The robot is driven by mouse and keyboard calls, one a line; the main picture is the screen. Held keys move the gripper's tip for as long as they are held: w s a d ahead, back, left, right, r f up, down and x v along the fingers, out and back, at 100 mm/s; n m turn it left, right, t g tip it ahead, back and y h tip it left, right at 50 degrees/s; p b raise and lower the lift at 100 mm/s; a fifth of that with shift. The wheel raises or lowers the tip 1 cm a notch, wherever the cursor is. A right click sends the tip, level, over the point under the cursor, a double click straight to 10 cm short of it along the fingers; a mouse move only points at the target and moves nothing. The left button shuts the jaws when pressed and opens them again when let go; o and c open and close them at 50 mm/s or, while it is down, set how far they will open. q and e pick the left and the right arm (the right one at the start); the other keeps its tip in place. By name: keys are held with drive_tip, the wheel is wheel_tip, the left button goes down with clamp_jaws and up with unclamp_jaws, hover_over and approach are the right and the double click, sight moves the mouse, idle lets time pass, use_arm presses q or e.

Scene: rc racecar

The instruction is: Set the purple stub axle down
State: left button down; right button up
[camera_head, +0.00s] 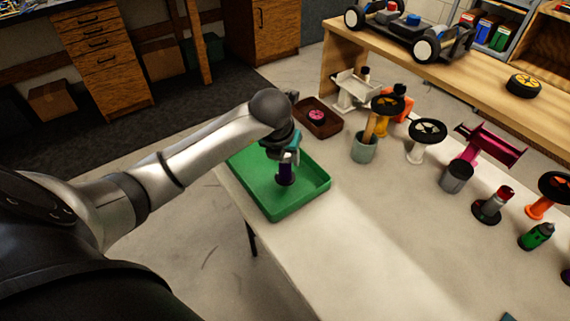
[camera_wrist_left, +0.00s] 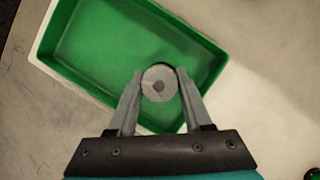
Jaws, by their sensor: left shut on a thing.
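The purple stub axle (camera_head: 285,174) is upright at my left gripper (camera_head: 284,160), over the green tray (camera_head: 296,206) in the head view. My left gripper is shut on it. In the left wrist view, the round grey end of the stub axle (camera_wrist_left: 158,84) sits between the two fingers of my left gripper (camera_wrist_left: 158,92). The green tray (camera_wrist_left: 105,40) lies below it, and the axle is over the tray's near part. I cannot tell whether the axle's lower end touches the tray floor. My right gripper is not in view.
A brown box with a pink wheel (camera_head: 309,125) stands behind the tray. A car chassis (camera_head: 410,30) rests on the wooden shelf. The table's front right is mostly clear.

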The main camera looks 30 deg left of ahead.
use_arm(q)
wheel_tip(320, 180, down, 3)
drive_tip(key=shift+r, duration=0.2)
drive_tip(key=shift+f+b, duration=0.1)
drive_tip(key=shift+b, duration=0.2)
drive_tip(key=shift+c, duration=1.6)
unclamp_jaws()
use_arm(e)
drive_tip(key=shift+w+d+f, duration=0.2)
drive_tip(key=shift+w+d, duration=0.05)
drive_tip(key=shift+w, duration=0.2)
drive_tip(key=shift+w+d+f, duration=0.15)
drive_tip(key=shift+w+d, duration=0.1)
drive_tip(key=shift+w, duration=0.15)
